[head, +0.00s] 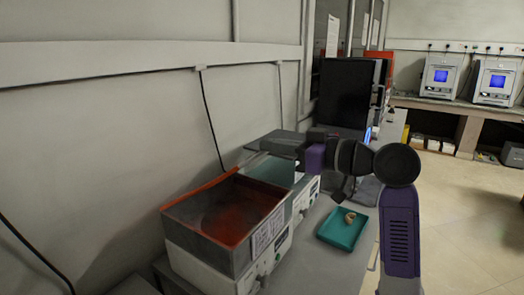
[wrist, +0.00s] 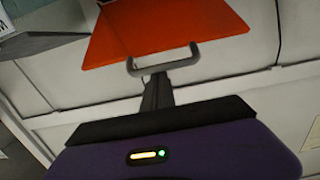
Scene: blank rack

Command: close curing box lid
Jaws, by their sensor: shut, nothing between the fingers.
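The curing box (head: 182,240) stands on the bench at left in the head view, grey-walled with an orange-red top area. I cannot tell from there how its lid sits. In the wrist view an orange panel (wrist: 150,30), likely the lid, has a grey U-shaped handle (wrist: 165,65) on its near edge. My gripper (wrist: 157,88) is shut, its dark fingers pointing at the handle and overlapping it in the picture. Contact is unclear. In the head view my gripper (head: 300,162) is beyond the box, its fingertips partly hidden.
A teal tray (head: 342,232) with a small tan object (head: 350,217) lies on the bench right of the box. A grey-topped unit (head: 275,143) and a black monitor (head: 344,95) stand farther back. The wall is close on the left. Floor is open at right.

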